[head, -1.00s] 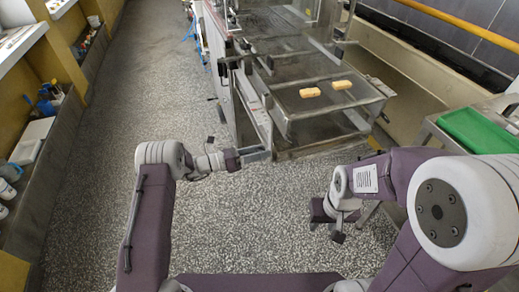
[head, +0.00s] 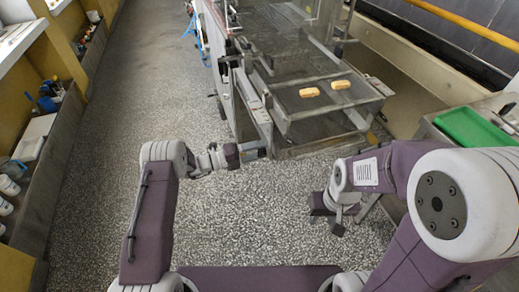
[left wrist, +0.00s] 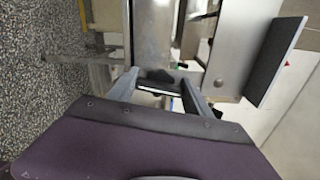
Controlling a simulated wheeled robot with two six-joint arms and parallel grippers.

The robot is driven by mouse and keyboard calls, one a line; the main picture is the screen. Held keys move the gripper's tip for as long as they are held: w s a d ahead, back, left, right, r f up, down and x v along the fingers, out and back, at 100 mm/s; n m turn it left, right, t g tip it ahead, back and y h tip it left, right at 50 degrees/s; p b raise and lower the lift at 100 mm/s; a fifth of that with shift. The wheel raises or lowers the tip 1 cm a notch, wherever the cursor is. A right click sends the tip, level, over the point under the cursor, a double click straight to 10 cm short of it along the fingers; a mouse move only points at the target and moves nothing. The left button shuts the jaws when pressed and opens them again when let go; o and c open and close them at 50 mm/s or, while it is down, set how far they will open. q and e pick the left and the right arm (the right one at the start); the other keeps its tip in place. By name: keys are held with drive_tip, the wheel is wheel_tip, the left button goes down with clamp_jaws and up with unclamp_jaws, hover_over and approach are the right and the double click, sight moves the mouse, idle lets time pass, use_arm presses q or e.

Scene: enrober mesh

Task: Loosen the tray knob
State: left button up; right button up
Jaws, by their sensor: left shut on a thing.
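My left gripper (head: 263,148) is at the lower front corner of the metal machine in the head view. In the left wrist view its two fingers (left wrist: 161,92) are closed on a small dark part, the tray knob (left wrist: 158,76), beside a metal upright. The knob's far side is hidden, and in the head view I cannot make it out behind the gripper. The tray (head: 345,117) under the mesh is a flat metal sheet low in the machine. My right gripper (head: 328,212) hangs over the floor, away from the machine; its jaw opening is too small to judge.
Two yellow-orange bars (head: 310,92) lie on the wire mesh (head: 325,100) above. A green tray (head: 476,128) stands on a metal table at right. Shelves (head: 60,125) with bottles line the left wall. The speckled floor (head: 120,110) between is clear.

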use_arm(q)
drive_tip(key=shift+n, duration=0.8)
drive_tip(key=o, duration=1.4)
drive_tip(key=shift+c, duration=0.2)
drive_tip(key=shift+a, duration=0.1)
drive_tip(key=v, duration=0.9)
drive_tip(key=shift+p, duration=0.3)
